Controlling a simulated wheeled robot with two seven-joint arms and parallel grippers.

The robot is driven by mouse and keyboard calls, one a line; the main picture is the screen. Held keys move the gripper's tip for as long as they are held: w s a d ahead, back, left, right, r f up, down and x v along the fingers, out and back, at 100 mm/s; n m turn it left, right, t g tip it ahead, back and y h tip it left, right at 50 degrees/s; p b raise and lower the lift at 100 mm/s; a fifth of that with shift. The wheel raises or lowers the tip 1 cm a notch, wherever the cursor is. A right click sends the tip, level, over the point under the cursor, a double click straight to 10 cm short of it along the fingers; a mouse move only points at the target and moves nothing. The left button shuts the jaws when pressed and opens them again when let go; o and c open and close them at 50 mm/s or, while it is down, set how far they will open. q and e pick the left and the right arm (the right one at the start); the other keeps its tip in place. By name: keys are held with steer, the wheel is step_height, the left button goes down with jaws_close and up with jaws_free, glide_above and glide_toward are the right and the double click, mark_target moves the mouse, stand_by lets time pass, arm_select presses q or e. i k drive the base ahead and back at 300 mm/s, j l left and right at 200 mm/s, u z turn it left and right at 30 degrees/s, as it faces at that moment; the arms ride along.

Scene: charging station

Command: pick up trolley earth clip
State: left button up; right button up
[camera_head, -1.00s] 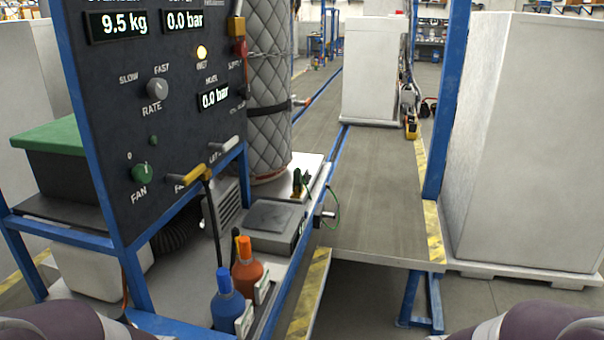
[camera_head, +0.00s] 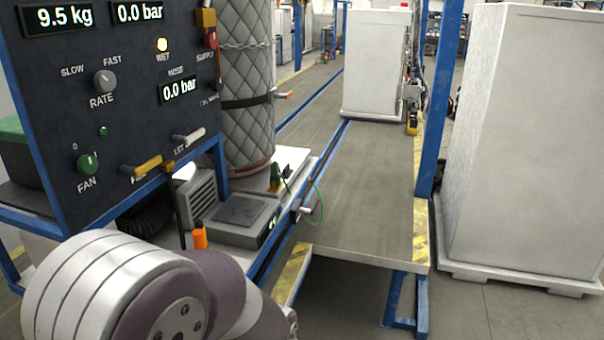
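A small green clip (camera_head: 281,172) with an orange-yellow part stands on the white top of the trolley, beside the foot of the quilted grey cylinder. A thin green wire (camera_head: 321,205) loops from near it over the trolley's right edge, by a small light-coloured fitting (camera_head: 304,211). I take this to be the trolley earth clip; its jaws are too small to make out. My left arm's grey and purple links fill the lower left, short of the clip. Neither of my grippers is in view.
A control panel (camera_head: 130,100) on a blue frame stands at the left. A flat grey scale-like box (camera_head: 240,212) lies before the clip. An orange bottle top (camera_head: 200,238) shows above my arm. A blue post (camera_head: 436,110) and large white block (camera_head: 520,140) stand right.

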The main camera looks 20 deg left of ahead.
mark_target(274, 175)
steer(key=i+l+u, duration=0.15)
steer(key=i, duration=0.35)
steer(key=i+l+u, duration=0.15)
steer(key=i+l, duration=0.15)
steer(key=i, duration=0.15)
steer(key=i+l+u, duration=0.15)
steer(key=i+l, duration=0.15)
steer(key=i, duration=0.15)
